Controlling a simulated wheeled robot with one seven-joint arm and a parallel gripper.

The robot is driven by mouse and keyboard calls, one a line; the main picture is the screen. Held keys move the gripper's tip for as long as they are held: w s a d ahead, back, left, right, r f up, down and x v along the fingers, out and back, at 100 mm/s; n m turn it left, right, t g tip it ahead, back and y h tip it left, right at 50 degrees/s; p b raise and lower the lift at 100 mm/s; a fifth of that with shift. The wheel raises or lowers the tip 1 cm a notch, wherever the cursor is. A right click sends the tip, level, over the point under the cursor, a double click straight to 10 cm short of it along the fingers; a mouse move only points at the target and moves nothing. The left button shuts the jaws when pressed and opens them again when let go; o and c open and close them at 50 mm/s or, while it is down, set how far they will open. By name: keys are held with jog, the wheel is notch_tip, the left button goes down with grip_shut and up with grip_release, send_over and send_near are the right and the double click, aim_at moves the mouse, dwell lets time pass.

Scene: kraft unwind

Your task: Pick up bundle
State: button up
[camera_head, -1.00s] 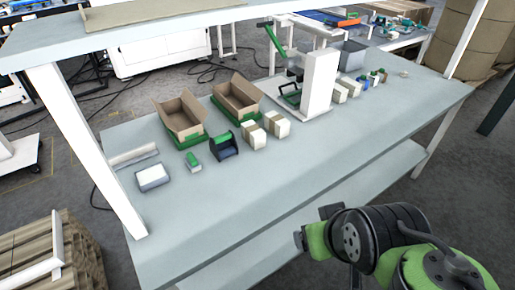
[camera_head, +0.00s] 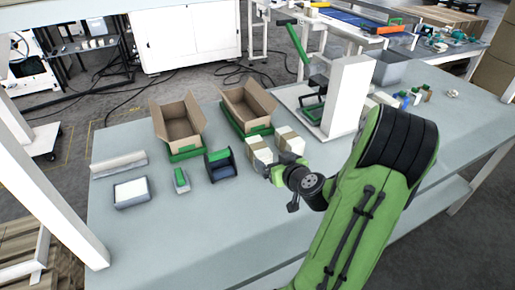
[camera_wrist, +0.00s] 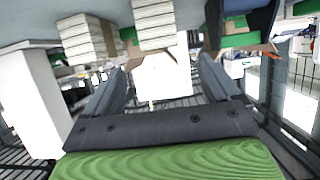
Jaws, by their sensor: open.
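Two pale bundles with brown bands, a nearer-left one (camera_head: 258,150) and a farther-right one (camera_head: 289,138), stand on the grey table in front of the open boxes. My gripper (camera_head: 277,172) is at the near side of the left bundle and overlaps it in the head view. In the wrist view, where the table is at the top, my gripper (camera_wrist: 158,76) has its two fingers spread with nothing held between them. One bundle (camera_wrist: 154,22) shows beyond the gap between the fingers, and another bundle (camera_wrist: 82,38) is to its left.
Two open cardboard boxes (camera_head: 178,128) (camera_head: 246,106) sit in green trays behind. A dark blue holder (camera_head: 220,165), a small green-topped item (camera_head: 181,180) and a white-topped tray (camera_head: 132,192) lie to the left. A white upright box (camera_head: 347,95) stands to the right. The front-left tabletop is clear.

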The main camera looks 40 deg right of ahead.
aim_at(261, 150)
jog(key=x, duration=0.7)
jog(key=shift+w+p, duration=0.1)
jog(key=shift+p, duration=0.25)
jog(key=x, duration=0.5)
jog(key=shift+w+r+p, duration=0.1)
jog(key=shift+p, duration=0.3)
jog(key=shift+c, duration=0.6)
jog(key=c, duration=1)
